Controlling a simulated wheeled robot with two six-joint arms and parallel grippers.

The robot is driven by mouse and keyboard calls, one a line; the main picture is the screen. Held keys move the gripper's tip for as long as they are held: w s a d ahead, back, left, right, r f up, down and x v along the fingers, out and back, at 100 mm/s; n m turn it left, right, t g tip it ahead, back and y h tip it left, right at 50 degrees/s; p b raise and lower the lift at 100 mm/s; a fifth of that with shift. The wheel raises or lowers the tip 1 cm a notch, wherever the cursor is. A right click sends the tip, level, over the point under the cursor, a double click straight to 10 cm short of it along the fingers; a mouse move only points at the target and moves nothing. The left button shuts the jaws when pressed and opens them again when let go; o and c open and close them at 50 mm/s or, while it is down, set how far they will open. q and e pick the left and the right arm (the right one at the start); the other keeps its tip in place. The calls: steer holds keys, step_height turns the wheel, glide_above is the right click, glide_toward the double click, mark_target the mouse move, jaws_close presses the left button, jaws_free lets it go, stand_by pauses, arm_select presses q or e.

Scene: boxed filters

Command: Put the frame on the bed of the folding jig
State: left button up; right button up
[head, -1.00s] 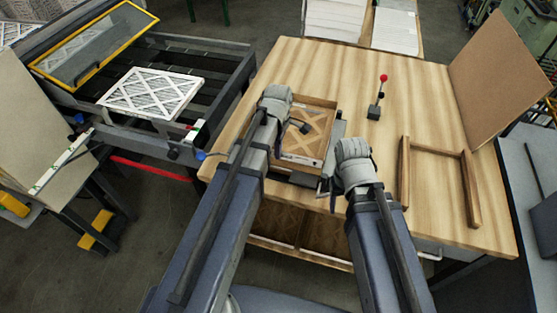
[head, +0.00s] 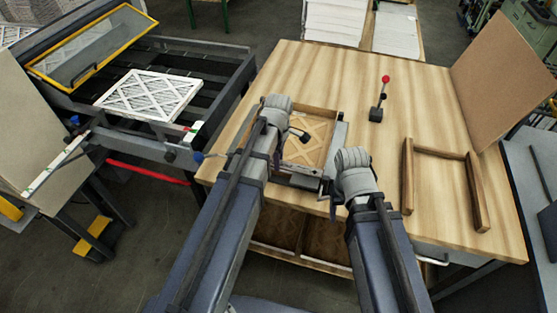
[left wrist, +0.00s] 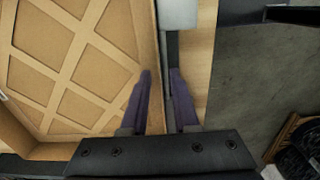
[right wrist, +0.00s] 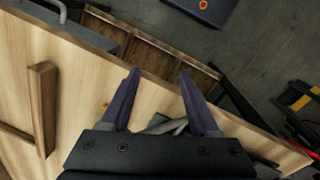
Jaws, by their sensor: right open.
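The frame (head: 308,138), a shallow brown cardboard tray with a diagonal lattice, lies in the folding jig (head: 298,179) on the wooden bench. It lies low between the jig's grey metal parts; I cannot tell whether it is fully flat on the bed. My left gripper (left wrist: 159,95) has its fingers on either side of one frame wall (left wrist: 155,118). The frame also shows in the left wrist view (left wrist: 75,60). Whether both fingers press the wall is unclear. My right gripper (right wrist: 160,95) is open and empty by the bench's front edge, right of the jig.
A red-knobbed lever (head: 376,112) stands behind the jig. A three-sided wooden guide (head: 440,154) and a leaning brown board (head: 505,75) are at the right. A white lattice filter (head: 148,94) lies on the dark machine at the left. The bench middle is clear.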

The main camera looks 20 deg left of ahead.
arm_select(q)
steer(key=shift+r, duration=0.1)
step_height(320, 180, up, 12)
steer(key=p, duration=1.3)
steer(key=s+d+m, duration=0.5)
steer(key=s+m, duration=0.2)
steer(key=m, duration=0.3)
steer(key=s+d+m+y, duration=0.1)
steer(key=s+d+m, duration=0.4)
steer(key=m, duration=0.6)
steer(key=shift+s+d+r+b, duration=0.15)
steer(key=shift+s+d+b, duration=0.15)
steer(key=shift+s, duration=0.9)
